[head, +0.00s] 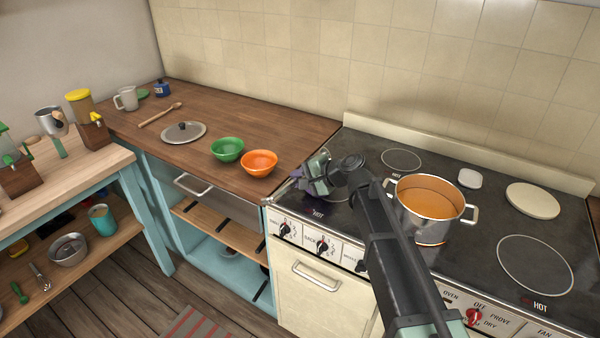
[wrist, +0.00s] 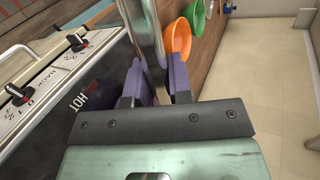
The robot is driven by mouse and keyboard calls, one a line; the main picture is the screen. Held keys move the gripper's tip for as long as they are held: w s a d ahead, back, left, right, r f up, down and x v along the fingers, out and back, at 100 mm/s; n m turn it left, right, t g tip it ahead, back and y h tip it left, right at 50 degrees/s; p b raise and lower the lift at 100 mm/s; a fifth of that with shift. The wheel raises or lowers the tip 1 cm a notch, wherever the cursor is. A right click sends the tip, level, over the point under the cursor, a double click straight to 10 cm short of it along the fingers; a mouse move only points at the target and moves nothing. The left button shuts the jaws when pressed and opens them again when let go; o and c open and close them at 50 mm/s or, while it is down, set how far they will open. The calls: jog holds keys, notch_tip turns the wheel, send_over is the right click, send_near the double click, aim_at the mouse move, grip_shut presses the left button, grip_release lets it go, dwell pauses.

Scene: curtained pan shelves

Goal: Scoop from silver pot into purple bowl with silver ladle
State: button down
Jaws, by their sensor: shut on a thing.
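The silver pot (head: 424,229) stands on the stove, full of orange-brown liquid. My gripper (head: 312,182) is over the front left of the stove, left of the pot. In the wrist view, my gripper (wrist: 157,72) has its purple fingers shut on a silver handle, which looks like the silver ladle (wrist: 150,35). The ladle's far end runs out of the wrist view, and I cannot make the ladle out in the head view. I cannot pick out a purple bowl; purple patches near my gripper in the head view may be its fingers.
A green bowl (head: 227,149) and an orange bowl (head: 259,163) stand on the wooden counter left of the stove. A pot lid (head: 184,133) and a wooden spoon (head: 160,115) lie behind them. A white dish (head: 469,179) and a round cream plate (head: 532,200) are right of the pot.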

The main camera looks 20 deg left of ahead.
jog(key=h+p, duration=0.2)
jog(key=r+g+h+p, duration=0.1)
jog(key=h+p, duration=0.1)
jog(key=p, duration=0.1)
jog(key=shift+w+a, duration=0.15)
jog(key=shift+a, duration=0.05)
jog(key=shift+f+h, duration=0.1)
jog(key=shift+h, duration=0.5)
jog(key=shift+d+f, duration=0.1)
jog(key=shift+f, duration=0.1)
jog(key=shift+r+n+h+p, duration=0.3)
jog(key=shift+r+h+p, duration=0.15)
jog(key=shift+p, duration=0.4)
jog(key=shift+w+a+r+g+h+p, duration=0.1)
jog(key=shift+a+r+g+h+p, duration=0.1)
jog(key=shift+h+p, duration=0.45)
jog(key=shift+a+r+g+h+p, duration=0.15)
jog(key=shift+r+g+h+p, duration=0.05)
jog(key=shift+h+p, duration=0.4)
jog(key=h+p, duration=0.1)
jog(key=h, duration=0.2)
jog(key=shift+g+h, duration=0.3)
jog(key=shift+h, duration=0.1)
